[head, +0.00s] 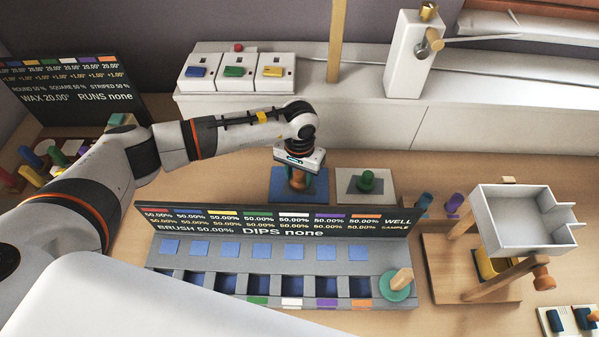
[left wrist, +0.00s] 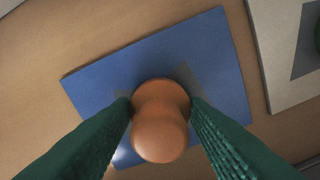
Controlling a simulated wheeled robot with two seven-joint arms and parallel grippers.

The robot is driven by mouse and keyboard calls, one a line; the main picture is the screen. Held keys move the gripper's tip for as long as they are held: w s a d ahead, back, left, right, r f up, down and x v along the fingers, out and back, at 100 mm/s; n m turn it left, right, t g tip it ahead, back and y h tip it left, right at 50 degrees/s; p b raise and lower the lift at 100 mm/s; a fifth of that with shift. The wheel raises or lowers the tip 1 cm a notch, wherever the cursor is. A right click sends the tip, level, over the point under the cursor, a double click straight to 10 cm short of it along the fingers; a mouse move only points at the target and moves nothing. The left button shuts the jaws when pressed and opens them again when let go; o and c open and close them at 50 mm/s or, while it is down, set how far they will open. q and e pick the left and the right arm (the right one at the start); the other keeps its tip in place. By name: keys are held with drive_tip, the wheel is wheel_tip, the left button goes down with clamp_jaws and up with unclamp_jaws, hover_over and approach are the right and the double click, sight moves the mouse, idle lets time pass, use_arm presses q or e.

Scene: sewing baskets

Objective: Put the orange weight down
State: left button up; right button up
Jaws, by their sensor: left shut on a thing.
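The orange weight (left wrist: 160,125) is a knobbed piece seen from above in the left wrist view, between the two green fingers of my left gripper (left wrist: 160,112). The fingers press on it from both sides. In the head view my left gripper (head: 297,176) points down over the blue pad (head: 318,187), and the weight shows orange-brown below it. The blue pad also shows in the left wrist view (left wrist: 95,82), under the weight. I cannot tell whether the weight touches the pad. My right gripper is not in view.
A pale pad (head: 347,199) with a green weight (head: 367,181) lies to the right. A grey well tray (head: 233,255) with a dark sign stands in front. A white tray on a wooden stand (head: 512,222) is at right. Three switch boxes (head: 239,73) sit behind.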

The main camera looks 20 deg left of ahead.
sight(300, 172)
use_arm(q)
drive_tip(key=shift+f, duration=0.1)
drive_tip(key=o, duration=1.1)
drive_tip(key=shift+o, duration=0.2)
wheel_tip(300, 172, up, 12)
drive_tip(key=b, duration=0.1)
drive_tip(key=shift+r, duration=0.2)
